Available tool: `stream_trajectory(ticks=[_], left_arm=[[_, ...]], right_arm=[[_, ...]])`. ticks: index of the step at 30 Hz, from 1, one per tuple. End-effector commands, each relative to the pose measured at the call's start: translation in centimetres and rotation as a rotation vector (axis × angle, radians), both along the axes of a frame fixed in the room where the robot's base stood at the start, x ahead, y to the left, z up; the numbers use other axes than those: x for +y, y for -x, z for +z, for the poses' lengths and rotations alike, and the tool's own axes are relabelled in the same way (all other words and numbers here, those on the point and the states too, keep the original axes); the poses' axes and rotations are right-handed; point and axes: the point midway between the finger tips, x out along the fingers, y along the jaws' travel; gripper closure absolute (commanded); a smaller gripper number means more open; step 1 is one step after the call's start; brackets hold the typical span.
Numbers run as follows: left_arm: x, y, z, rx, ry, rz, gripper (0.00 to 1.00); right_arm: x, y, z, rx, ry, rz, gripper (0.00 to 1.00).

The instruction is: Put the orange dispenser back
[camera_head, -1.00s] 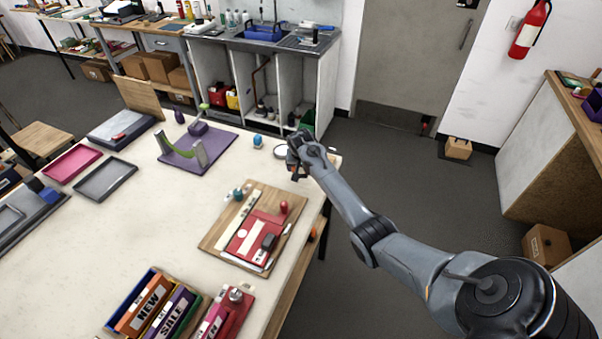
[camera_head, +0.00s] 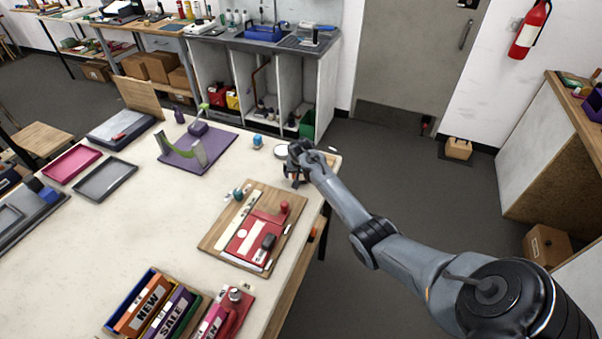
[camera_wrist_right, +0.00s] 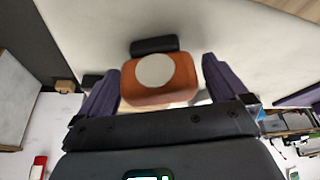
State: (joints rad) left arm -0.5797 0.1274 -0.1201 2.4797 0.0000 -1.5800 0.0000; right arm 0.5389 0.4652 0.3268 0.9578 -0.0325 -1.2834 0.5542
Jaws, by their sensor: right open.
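The orange dispenser (camera_wrist_right: 160,85) lies between the two open fingers of my right gripper (camera_wrist_right: 160,80) in the right wrist view. It has a pale round disc on its face and a black part at its far end. A gap shows beside the right finger; contact with the left finger is unclear. In the head view my right gripper (camera_head: 294,174) is low over the table's far right edge and mostly hides the dispenser. My left gripper is not in view.
A wooden board (camera_head: 215,236) with a red press plate lies nearer on the pale table (camera_head: 130,225). A white roll (camera_head: 281,152) and a small blue item (camera_head: 257,141) stand close behind the gripper. A purple mat (camera_head: 176,160) is further left.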

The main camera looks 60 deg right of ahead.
Motion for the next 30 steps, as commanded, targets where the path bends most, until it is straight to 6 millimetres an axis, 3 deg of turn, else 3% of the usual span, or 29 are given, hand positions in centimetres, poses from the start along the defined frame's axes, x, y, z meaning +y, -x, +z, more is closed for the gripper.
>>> stream_trajectory(ticks=[8, 21, 30], left_arm=[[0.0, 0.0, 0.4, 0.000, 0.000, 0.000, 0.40], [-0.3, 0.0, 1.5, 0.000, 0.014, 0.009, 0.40], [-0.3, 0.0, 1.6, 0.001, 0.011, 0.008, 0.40]], right_arm=[[0.3, 0.2, 1.4, -0.001, 0.000, 0.000, 0.00], [2.8, 1.7, 8.4, -0.002, 0.001, 0.000, 0.00], [3.8, 2.3, 11.1, 0.000, 0.000, 0.000, 0.00]])
